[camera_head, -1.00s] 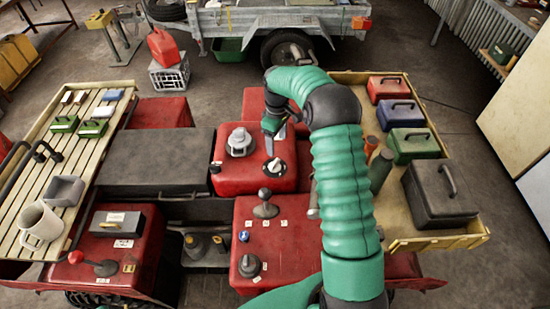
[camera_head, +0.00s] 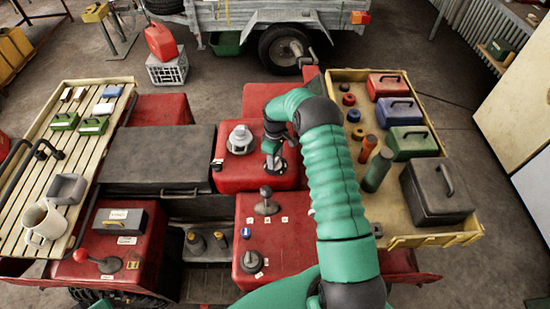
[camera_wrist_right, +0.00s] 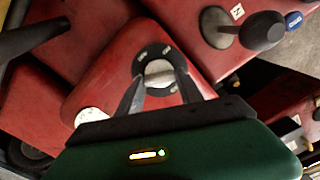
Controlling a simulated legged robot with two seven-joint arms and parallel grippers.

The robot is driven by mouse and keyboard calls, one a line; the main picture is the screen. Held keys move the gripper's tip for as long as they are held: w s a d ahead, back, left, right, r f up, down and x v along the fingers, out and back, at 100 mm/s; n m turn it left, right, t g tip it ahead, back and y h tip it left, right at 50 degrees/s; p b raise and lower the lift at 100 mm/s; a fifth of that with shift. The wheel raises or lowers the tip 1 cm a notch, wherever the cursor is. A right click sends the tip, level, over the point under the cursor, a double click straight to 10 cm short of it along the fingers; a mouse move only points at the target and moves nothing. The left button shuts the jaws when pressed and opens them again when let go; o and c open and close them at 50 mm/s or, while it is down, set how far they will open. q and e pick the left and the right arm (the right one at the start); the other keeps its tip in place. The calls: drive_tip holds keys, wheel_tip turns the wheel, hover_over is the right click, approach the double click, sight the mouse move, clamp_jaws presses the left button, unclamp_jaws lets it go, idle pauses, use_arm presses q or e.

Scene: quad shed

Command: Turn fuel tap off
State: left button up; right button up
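The fuel tap is a pale knob (camera_wrist_right: 159,74) on a dark round plate with small light marks, set in a red panel. In the head view the tap's dark plate (camera_head: 281,166) is on the red tank (camera_head: 240,178), partly hidden by my right gripper. My right gripper (camera_head: 271,161) points down at the tap. In the right wrist view its two dark fingers (camera_wrist_right: 160,80) stand apart, one on each side of the knob. I cannot tell whether they touch it. My left gripper is not in view.
A grey filler cap (camera_head: 240,140) stands on the tank just left of my gripper. A black lever knob (camera_head: 266,203) rises from the red panel in front. A tan tray (camera_head: 400,226) with boxes and cylinders is at right, a slatted rack (camera_head: 28,190) at left.

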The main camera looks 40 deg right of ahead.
drive_tip(key=shift+d, duration=0.1)
drive_tip(key=c, duration=0.8)
drive_tip(key=m+b, duration=0.1)
drive_tip(key=m, duration=0.1)
drive_tip(key=shift+f+m+b, duration=0.1)
drive_tip(key=shift+m+b, duration=0.3)
drive_tip(key=m+b, duration=0.1)
drive_tip(key=m, duration=0.1)
drive_tip(key=shift+m, duration=0.3)
drive_tip(key=m+b, duration=0.1)
drive_tip(key=m, duration=0.2)
drive_tip(key=shift+d+m, duration=0.1)
drive_tip(key=shift+m, duration=0.2)
drive_tip(key=shift+s+m+b, duration=0.1)
drive_tip(key=shift+m+b, duration=0.4)
drive_tip(key=shift+m, duration=0.9)
